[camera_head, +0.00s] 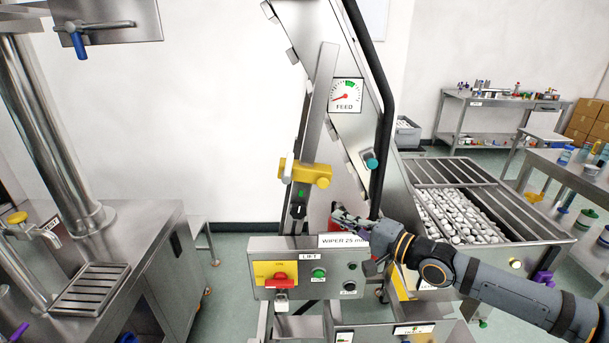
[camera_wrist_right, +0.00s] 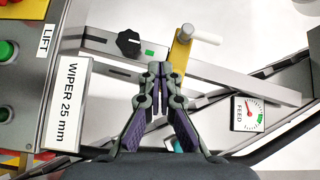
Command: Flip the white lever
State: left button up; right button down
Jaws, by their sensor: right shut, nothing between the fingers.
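The white lever (camera_wrist_right: 203,35) is a short white handle on the end of a yellow clamp (camera_wrist_right: 181,54) around a steel rail. In the head view the yellow clamp (camera_head: 311,173) sits partway up the rail, and the white lever is hard to make out at its left end. My right gripper (camera_head: 338,212) is below and right of the clamp, above the control panel. In the right wrist view my right gripper (camera_wrist_right: 160,68) is shut and empty, its tips near the clamp but not on the lever. My left gripper is not in view.
The control panel (camera_head: 262,250) has a red knob (camera_head: 279,281) and a green button (camera_head: 319,273). A black tube (camera_head: 387,140) runs along the inclined elevator. A hopper of caps (camera_head: 526,205) stands right.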

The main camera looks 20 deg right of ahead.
aim_at(288, 168)
notch_tip(288, 168, up, 7)
jog(key=w+d+m+t, duration=0.1)
jog(key=d+m+t, duration=0.1)
jog(key=shift+w+d+f+m, duration=0.2)
jog(key=shift+w+d+m, duration=0.15)
jog(key=shift+w+m, duration=0.05)
jog(key=w+a+r+p, duration=0.1)
jog(key=w+a+r, duration=0.1)
jog(key=w+a, duration=0.6)
jog(key=shift+x, duration=0.9)
jog(key=shift+w+d+f, duration=0.1)
jog(key=shift+f, duration=0.1)
